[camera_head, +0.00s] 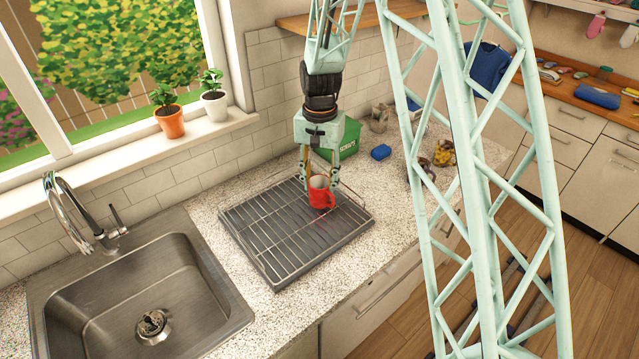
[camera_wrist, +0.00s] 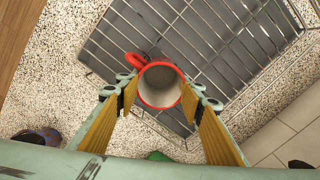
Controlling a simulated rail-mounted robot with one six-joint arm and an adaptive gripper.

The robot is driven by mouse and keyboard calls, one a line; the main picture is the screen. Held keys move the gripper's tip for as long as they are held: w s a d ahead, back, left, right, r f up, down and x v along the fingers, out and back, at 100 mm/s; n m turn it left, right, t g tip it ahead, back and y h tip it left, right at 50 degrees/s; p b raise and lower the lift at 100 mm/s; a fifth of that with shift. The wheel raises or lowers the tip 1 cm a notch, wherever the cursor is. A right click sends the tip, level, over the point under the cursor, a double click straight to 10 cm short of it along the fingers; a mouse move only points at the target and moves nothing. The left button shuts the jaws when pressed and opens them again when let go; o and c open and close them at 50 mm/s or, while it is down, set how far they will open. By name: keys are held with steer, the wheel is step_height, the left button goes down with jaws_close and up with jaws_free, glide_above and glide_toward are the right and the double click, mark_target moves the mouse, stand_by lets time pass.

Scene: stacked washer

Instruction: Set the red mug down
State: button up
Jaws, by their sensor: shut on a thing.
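The red mug (camera_head: 321,193) is upright, over the right part of the wire drying rack (camera_head: 262,240) on the counter. My gripper (camera_head: 320,183) points down and is shut on the mug, one finger on each side. In the wrist view the mug (camera_wrist: 160,86) sits between the yellow-padded fingers of my gripper (camera_wrist: 160,98), its opening toward the camera and its handle toward the upper left. The inside looks pale and empty. The rack (camera_wrist: 215,45) lies beneath it in that view. I cannot tell whether the mug's base touches the rack's wires.
A steel sink (camera_head: 190,290) with a tap (camera_head: 75,215) lies left of the rack. Behind my gripper are a green box (camera_head: 349,138) and a blue sponge (camera_head: 381,152). Small items (camera_head: 443,154) stand farther right. Most of the rack is bare.

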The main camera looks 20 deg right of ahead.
steer(key=shift+f, duration=0.2)
stand_by(0.3)
steer(key=o, duration=1)
steer(key=shift+r, duration=0.15)
step_height(320, 180, up, 12)
stand_by(0.3)
stand_by(0.8)
